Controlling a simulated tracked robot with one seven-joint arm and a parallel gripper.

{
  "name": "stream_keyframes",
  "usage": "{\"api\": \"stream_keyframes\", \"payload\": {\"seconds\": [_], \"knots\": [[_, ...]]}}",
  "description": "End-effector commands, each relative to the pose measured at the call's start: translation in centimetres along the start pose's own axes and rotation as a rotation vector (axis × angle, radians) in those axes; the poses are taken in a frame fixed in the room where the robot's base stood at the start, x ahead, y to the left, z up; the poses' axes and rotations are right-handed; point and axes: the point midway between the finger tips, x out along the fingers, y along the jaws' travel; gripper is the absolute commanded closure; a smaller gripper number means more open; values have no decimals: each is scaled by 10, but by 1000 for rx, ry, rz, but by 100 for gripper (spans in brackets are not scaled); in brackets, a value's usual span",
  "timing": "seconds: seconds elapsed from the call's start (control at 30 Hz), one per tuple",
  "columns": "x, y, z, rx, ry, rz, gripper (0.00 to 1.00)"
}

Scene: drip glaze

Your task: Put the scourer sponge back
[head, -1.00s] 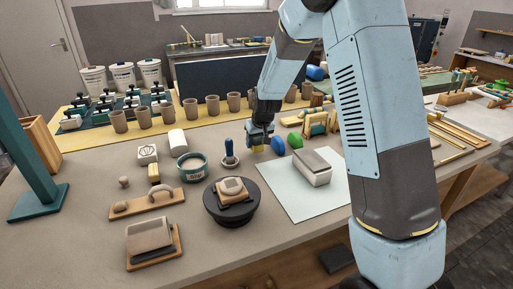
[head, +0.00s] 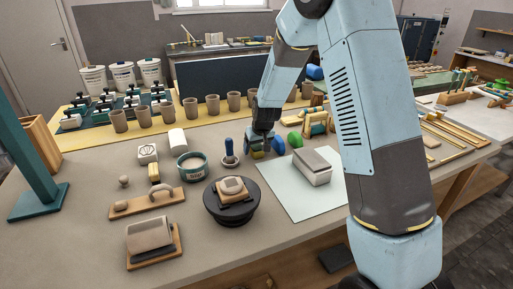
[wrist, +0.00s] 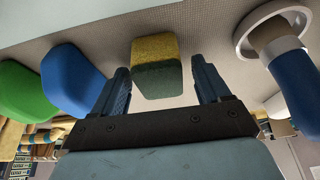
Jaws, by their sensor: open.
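The scourer sponge (wrist: 156,68) is a small block, yellow on one part and dark green on the other. In the wrist view it sits on the grey tabletop between my open fingers, with a visible gap on each side. My gripper (wrist: 160,72) is open around it, not gripping it. In the head view my gripper (head: 260,143) is low over the table, and only a small yellow-green bit of the sponge (head: 257,154) shows beneath it. The rest of the sponge is hidden there by the gripper.
Blue (wrist: 72,82) and green (wrist: 24,92) rounded pieces stand close on one side. A blue-handled tool (wrist: 288,72) with a round base stands on the other.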

Motion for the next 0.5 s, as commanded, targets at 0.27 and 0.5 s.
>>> {"api": "stream_keyframes", "payload": {"seconds": [0.27, 0.5], "knots": [[-14, 0, -2, -1, 4, 0, 24], [-52, -1, -2, -1, 3, -1, 24]]}}
